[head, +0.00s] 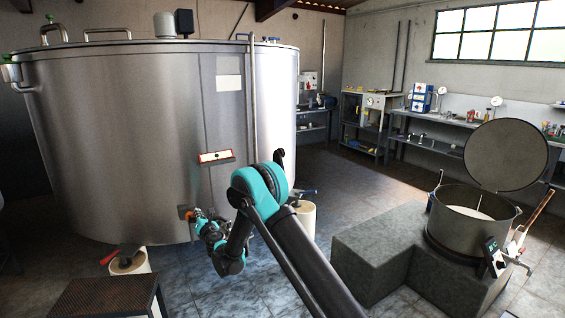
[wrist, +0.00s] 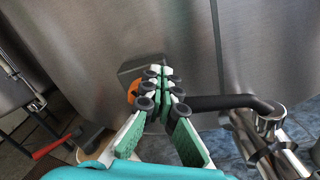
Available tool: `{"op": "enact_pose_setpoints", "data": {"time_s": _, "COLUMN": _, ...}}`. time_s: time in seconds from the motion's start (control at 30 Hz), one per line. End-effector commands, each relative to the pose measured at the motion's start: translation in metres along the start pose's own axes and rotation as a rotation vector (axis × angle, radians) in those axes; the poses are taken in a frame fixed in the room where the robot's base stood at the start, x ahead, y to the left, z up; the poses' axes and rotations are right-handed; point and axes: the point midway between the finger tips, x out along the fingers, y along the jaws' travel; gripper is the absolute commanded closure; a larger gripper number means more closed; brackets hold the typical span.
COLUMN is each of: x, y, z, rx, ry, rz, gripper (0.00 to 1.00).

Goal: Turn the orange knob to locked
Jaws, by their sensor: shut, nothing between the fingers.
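The orange knob (wrist: 133,91) sits on a grey plate (wrist: 138,68) low on the wall of the large steel tank, in the wrist view. My gripper (wrist: 163,76) is shut, its fingertips beside the knob's right side and covering part of it. I cannot tell whether the fingertips touch the knob. The knob's setting marks cannot be read.
The steel tank (head: 120,130) fills the left. A black handle (wrist: 225,102) on a metal fitting (wrist: 268,120) lies right of my gripper. A red-handled valve (wrist: 55,145) is at the lower left. A stone block (head: 375,250) with a pot (head: 465,225) stands at the right.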

Motion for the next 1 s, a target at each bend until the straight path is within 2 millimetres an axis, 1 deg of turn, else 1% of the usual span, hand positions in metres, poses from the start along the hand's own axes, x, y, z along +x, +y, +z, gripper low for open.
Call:
{"op": "enact_pose_setpoints", "data": {"time_s": 0.13, "x": -0.007, "y": 0.0, "z": 0.001, "rx": 0.0, "ry": 0.0, "rz": 0.001, "gripper": 1.0}}
{"op": "enact_pose_setpoints", "data": {"time_s": 0.5, "x": -0.048, "y": 0.001, "z": 0.001, "rx": 0.0, "ry": 0.001, "rz": 0.001, "gripper": 1.0}}
{"op": "enact_pose_setpoints", "data": {"time_s": 0.6, "x": -0.056, "y": 0.001, "z": 0.0, "rx": 0.0, "ry": 0.001, "rz": 0.001, "gripper": 1.0}}
{"op": "enact_pose_setpoints", "data": {"time_s": 0.73, "x": -0.06, "y": 0.0, "z": 0.0, "rx": 0.0, "ry": 0.001, "rz": 0.001, "gripper": 1.0}}
{"op": "enact_pose_setpoints", "data": {"time_s": 1.0, "x": -0.061, "y": 0.002, "z": 0.0, "rx": 0.0, "ry": 0.001, "rz": 0.001, "gripper": 1.0}}
